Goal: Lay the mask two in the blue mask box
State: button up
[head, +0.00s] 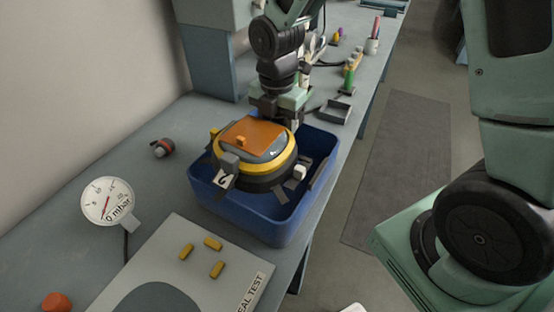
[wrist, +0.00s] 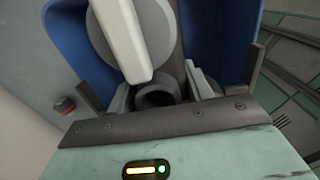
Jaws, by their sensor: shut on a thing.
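The mask two (head: 257,160) has a yellow rim, an orange patch on top and a white tag with a dark figure that looks like a 2. It is over the blue mask box (head: 277,232), largely within its outline, with its left side over the box's left rim. I cannot tell whether it touches the box floor. My gripper (head: 284,118) is shut on the mask's far side. In the wrist view, grey and white mask parts (wrist: 133,40) lie between the dark fingers (wrist: 172,92), with blue box walls (wrist: 70,45) on both sides.
A round dial gauge (head: 107,201) stands left of the box. A grey panel with yellow pegs (head: 187,251) lies in front. A small dark and red item (head: 162,148) and an orange knob (head: 56,301) are on the bench. A grey tray (head: 334,111) and small tools are behind.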

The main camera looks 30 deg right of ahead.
aim_at(265, 149)
notch_tip(265, 149, down, 10)
jog(key=shift+f+p, duration=0.25)
jog(key=shift+p, duration=0.1)
jog(key=shift+f, duration=0.1)
jog(key=o, duration=1.3)
notch_tip(265, 149, up, 12)
jog(key=shift+f+b, duration=0.1)
jog(key=shift+b, duration=0.4)
jog(key=s+a+r+m, duration=0.1)
jog(key=s+a+m, duration=0.1)
jog(key=s, duration=0.1)
jog(key=s+a+r+m, duration=0.2)
jog(key=s+a, duration=0.1)
jog(key=s+a+r+m, duration=0.1)
jog(key=s+a+m, duration=0.1)
jog(key=s+m, duration=0.1)
jog(key=shift+s+a+r, duration=0.15)
jog(key=shift+s+r, duration=0.15)
jog(key=shift+s, duration=0.15)
jog(key=s+a+r+m, duration=0.1)
jog(key=s+a+m, duration=0.1)
jog(key=s+m, duration=0.7)
jog(key=shift+s+a+r+m+y, duration=0.3)
jog(key=shift+s+r+m, duration=0.1)
jog(key=shift+s, duration=1.3)
